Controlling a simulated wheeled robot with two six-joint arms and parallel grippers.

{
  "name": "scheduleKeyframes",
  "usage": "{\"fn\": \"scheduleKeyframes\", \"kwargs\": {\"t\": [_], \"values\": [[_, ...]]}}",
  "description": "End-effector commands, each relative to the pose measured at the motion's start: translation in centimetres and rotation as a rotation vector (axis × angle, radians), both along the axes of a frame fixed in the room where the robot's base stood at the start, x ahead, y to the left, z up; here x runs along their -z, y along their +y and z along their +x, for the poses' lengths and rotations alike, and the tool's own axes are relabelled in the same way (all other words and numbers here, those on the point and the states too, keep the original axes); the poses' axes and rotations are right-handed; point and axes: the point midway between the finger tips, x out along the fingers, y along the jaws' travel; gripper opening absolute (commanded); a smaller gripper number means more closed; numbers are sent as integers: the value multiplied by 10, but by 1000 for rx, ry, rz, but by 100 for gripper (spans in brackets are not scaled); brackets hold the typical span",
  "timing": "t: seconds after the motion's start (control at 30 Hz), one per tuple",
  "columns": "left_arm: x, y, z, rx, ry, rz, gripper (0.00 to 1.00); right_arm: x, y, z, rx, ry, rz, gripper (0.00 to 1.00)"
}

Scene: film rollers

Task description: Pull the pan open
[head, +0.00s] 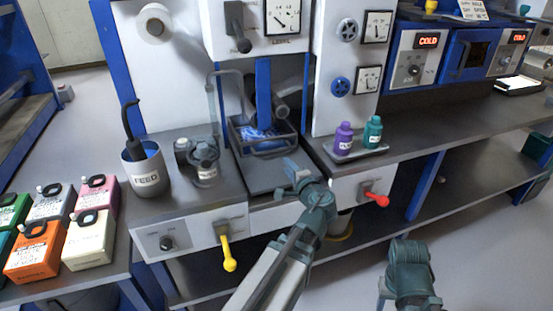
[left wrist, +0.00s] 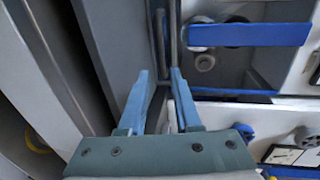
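The pan (head: 247,137) is a dark open-topped tray with blue material inside, set in the bay in the middle of the bench. A bar handle runs along its front. My left gripper (head: 291,165) is near the pan's front right corner. In the left wrist view, the blue fingers of my left gripper (left wrist: 160,75) stand apart with a clear gap. A thin grey bar (left wrist: 173,35), likely the pan's handle, reaches toward the gap; I cannot tell whether the fingers touch it. Part of my right arm shows at the lower right of the head view, without fingers visible.
A purple bottle (head: 343,138) and a teal bottle (head: 372,131) stand on a small tray right of the bay. A FEED cup (head: 146,172) stands left. A yellow lever (head: 228,254) and a red-knobbed lever (head: 376,199) project from the bench front.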

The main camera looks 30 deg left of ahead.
Motion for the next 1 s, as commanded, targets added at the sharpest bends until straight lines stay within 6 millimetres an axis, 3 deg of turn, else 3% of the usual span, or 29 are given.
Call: {"fn": "scheduleKeyframes", "kwargs": {"t": [0.27, 0.7, 1.0], "values": [[3, 12, 12, -2, 0, 1, 32, 4, 0, 0, 0, 0, 0, 50], [22, 76, 67, -2, 0, 0, 32, 22, 0, 0, 0, 0, 0, 50], [27, 100, 86, -1, 0, 0, 32, 27, 0, 0, 0, 0, 0, 50]]}}
